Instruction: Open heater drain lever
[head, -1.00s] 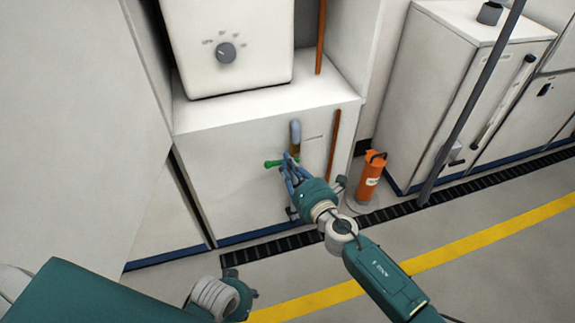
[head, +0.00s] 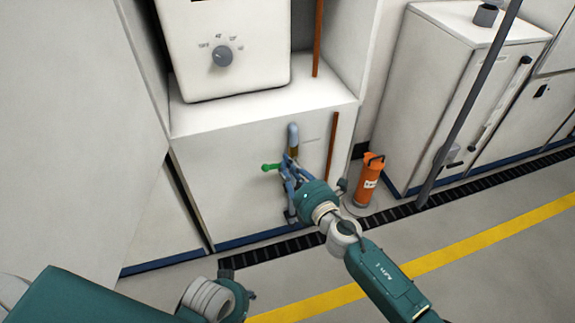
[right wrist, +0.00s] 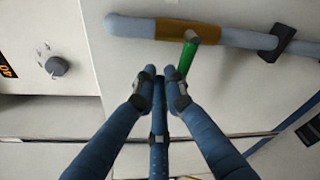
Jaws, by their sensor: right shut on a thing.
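The heater drain lever (head: 270,167) is a green handle below a blue-grey pipe (head: 293,133) on the white heater cabinet's front. In the right wrist view the lever (right wrist: 187,58) hangs from the pipe's brass-coloured section (right wrist: 188,31), its lower end at the fingertips. My right gripper (head: 287,163) is shut on the lever, with the green end sticking out to its left. The fingers (right wrist: 163,82) hide part of the lever. My left gripper (head: 250,296) is low in the head view, apart from the cabinet, and its fingers are mostly hidden.
A white heater box with a grey knob (head: 222,56) stands on the cabinet (head: 225,175). A copper-coloured pipe (head: 333,145) runs right of the lever. An orange cylinder (head: 369,183) stands beside my right arm. A slanted grey pole (head: 470,100) is farther right. Floor is clear in front.

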